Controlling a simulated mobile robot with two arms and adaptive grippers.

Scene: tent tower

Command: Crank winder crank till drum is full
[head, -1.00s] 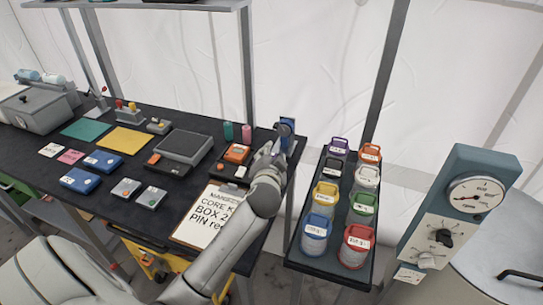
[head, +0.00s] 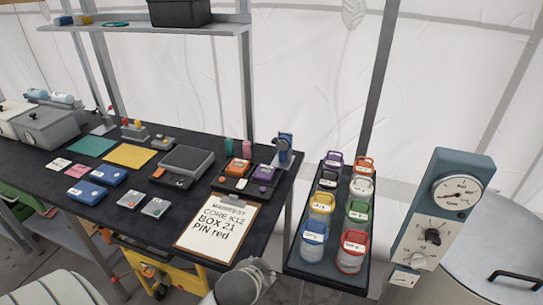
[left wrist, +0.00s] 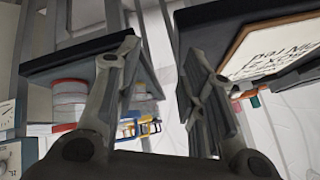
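A small blue device with a round dark part, which looks like the winder (head: 284,148), stands at the right back corner of the black table. Its crank and how full its drum is are too small to make out. My left gripper (left wrist: 158,85) is open and empty in the left wrist view, its two fingers well apart. In the head view only a grey part of my arm shows at the bottom edge, well short of the winder. My right gripper is in neither view.
A clipboard (head: 216,225) lies at the table's (head: 140,212) front right edge. Orange and purple boxes (head: 238,167) sit behind it. A rack (head: 290,257) of coloured-lid canisters stands right of the table, beside a gauge panel (head: 437,215). A gap separates table and rack.

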